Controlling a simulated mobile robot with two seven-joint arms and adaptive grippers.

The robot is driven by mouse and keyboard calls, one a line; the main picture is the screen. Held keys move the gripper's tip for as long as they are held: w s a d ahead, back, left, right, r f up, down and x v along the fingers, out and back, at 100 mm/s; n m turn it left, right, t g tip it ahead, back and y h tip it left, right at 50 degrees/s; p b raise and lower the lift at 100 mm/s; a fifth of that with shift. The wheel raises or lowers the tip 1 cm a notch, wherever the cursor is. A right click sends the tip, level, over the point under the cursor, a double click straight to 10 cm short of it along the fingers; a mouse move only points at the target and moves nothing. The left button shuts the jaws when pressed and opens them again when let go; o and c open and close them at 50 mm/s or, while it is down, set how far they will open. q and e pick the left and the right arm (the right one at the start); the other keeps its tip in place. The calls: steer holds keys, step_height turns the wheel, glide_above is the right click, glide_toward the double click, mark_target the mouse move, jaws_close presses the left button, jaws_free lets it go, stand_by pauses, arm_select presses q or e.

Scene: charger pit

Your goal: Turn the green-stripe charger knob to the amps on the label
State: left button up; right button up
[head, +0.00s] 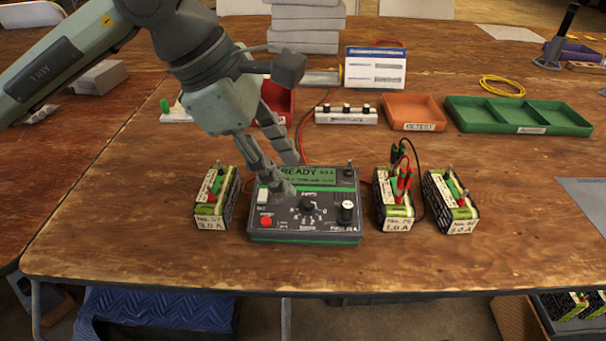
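The green-stripe charger (262,236) sits on the wooden table with its display lit, reading "READY". Its round dark dial knob (308,208) is in the middle of the front panel; its exact setting is too small to tell. My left gripper (291,175) is above the charger's left part, fingers apart and empty, its tips just up and left of the knob. The middle battery (394,215), labelled 1.0 A, has red and black clips (402,177) at its top. The left battery (213,205) reads 3.0 A; the right battery (452,205) appears to read 2.0 A. My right gripper is not in view.
A second black knob (346,212) and a red button (266,221) flank the dial. Behind are a white strip with black knobs (346,116), an orange tray (413,109), a green tray (518,115) and a white sign (375,69). The table front is clear.

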mark_target(308, 201)
arm_select(q)
steer(key=x, duration=0.7)
steer(key=shift+s, duration=0.2)
steer(key=shift+c, duration=0.6)
jaws_close()
